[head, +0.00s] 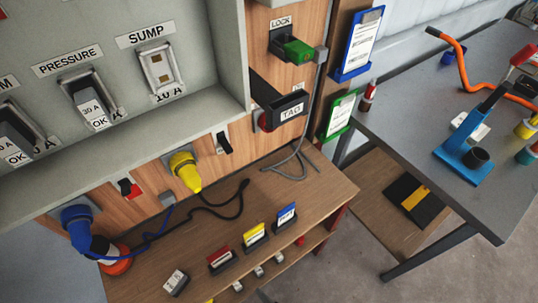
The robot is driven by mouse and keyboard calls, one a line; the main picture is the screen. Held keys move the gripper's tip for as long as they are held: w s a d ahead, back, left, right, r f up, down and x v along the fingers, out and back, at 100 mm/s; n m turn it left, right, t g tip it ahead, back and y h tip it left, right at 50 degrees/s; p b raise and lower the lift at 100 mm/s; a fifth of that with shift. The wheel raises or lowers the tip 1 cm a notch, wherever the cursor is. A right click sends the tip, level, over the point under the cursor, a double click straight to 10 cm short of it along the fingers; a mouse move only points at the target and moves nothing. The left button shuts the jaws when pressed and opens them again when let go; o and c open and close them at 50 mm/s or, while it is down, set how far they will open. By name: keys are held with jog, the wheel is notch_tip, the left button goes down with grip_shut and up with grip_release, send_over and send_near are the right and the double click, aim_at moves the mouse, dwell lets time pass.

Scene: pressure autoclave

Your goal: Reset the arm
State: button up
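Neither my gripper nor any part of my arm that I can make out shows in the head view. Whether the gripper holds anything cannot be seen.
A grey cabinet (228,55) and wooden panel with a yellow plug (186,171) and blue plug (77,219) fill the left. Below, a wooden shelf (318,185) carries cables and small coloured blocks. A grey table (405,95) at right holds a blue stand (465,160) and orange bar (464,68).

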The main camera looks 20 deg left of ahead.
jog(key=s+d+r+m+t+h+b, duration=0.1)
jog(key=s+d+r+m+t+h, duration=0.2)
jog(key=d+r+m, duration=0.4)
jog(key=s+d+r+m+t+h+b, duration=0.1)
jog(key=s+d+r+m+t+h, duration=0.2)
jog(key=d+r, duration=0.9)
jog(key=s+d+m+t, duration=0.2)
jog(key=d+m+t, duration=0.1)
jog(key=d, duration=0.5)
jog(key=shift+m, duration=0.4)
jog(key=shift+r, duration=0.1)
